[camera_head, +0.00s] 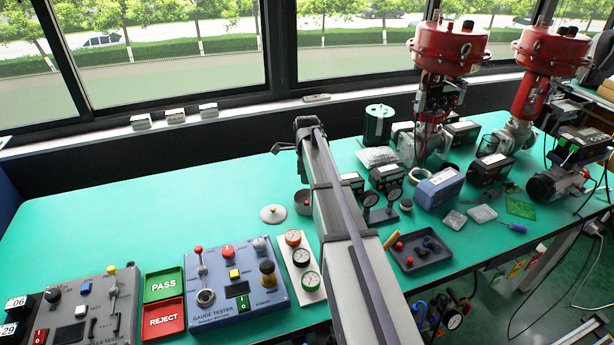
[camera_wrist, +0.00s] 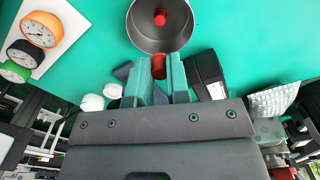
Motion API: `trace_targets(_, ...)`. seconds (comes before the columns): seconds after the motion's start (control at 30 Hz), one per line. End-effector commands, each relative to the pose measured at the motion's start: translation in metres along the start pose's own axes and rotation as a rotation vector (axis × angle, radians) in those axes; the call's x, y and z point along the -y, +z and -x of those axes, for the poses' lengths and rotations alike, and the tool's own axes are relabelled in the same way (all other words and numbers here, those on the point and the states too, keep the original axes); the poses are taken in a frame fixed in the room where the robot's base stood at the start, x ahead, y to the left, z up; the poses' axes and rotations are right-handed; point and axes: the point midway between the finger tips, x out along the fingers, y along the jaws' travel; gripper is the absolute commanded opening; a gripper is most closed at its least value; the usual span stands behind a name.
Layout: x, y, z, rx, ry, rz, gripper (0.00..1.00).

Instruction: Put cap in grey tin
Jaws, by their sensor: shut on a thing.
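My gripper (camera_wrist: 160,80) is shut on a small red cap (camera_wrist: 158,65), which shows between the two fingertips. The round grey tin (camera_wrist: 139,38) lies just beyond the fingertips in the wrist view, with its open top facing the camera. Another small red piece (camera_wrist: 160,17) is inside the tin. The held cap appears close to the tin's near rim; I cannot tell its height above it. In the head view the tin (camera_head: 303,203) stands left of my arm, and the gripper's fingers are hidden.
A round grey lid (camera_head: 272,214) lies left of the tin. A white panel with gauges (camera_head: 300,263) is nearer the front. A dark tray (camera_head: 420,262) with red and dark pieces is right of my arm. The green table (camera_head: 130,215) is clear at the back left.

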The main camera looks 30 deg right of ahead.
Motion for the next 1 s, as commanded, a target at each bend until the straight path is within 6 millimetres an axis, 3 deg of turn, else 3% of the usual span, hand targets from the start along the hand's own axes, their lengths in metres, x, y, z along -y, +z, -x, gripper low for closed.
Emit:
trace_targets(0.03,0.0,0.0,-0.017,0.0,0.0,0.0,0.0)
trace_targets(0.1,0.0,0.0,-0.028,0.0,0.0,0.001,0.0)
trace_targets(0.4,0.0,0.0,-0.069,0.0,0.0,0.001,0.0)
trace_targets(0.77,0.0,0.0,-0.071,0.0,0.0,0.001,0.0)
trace_targets(0.8,0.0,0.0,-0.071,0.0,0.0,0.001,0.19)
trace_targets(1.0,0.0,0.0,-0.071,0.0,0.0,0.001,0.38)
